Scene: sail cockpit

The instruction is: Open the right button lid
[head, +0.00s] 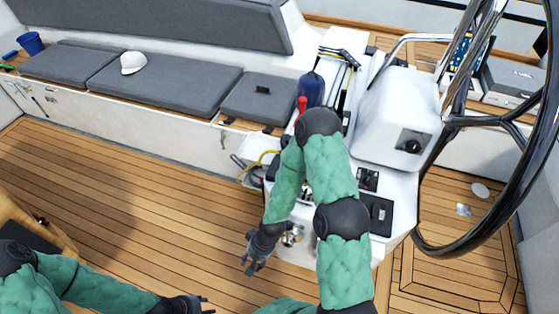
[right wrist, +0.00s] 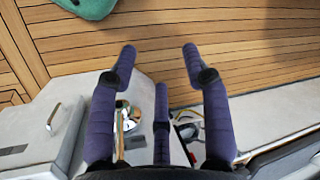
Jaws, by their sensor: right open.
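A white steering console (head: 400,130) stands at centre right in the head view. On its top are a small black panel with buttons (head: 368,179) and a flat black lid or panel (head: 378,215), which looks closed. I cannot tell which is the right button lid; my right arm hides part of the console. My right gripper (head: 255,255) hangs over the deck left of the console's lower end. In the right wrist view (right wrist: 160,60) its fingers are spread and empty. My left gripper (head: 192,304) is low at the bottom edge, partly cut off.
A large black steering wheel (head: 428,247) stands right of the console. A bench with grey cushions (head: 165,80) runs along the back left, with a white cap (head: 133,62) on it. A yellow hose (head: 259,164) lies beside the console. The wooden deck (head: 130,190) is clear at left.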

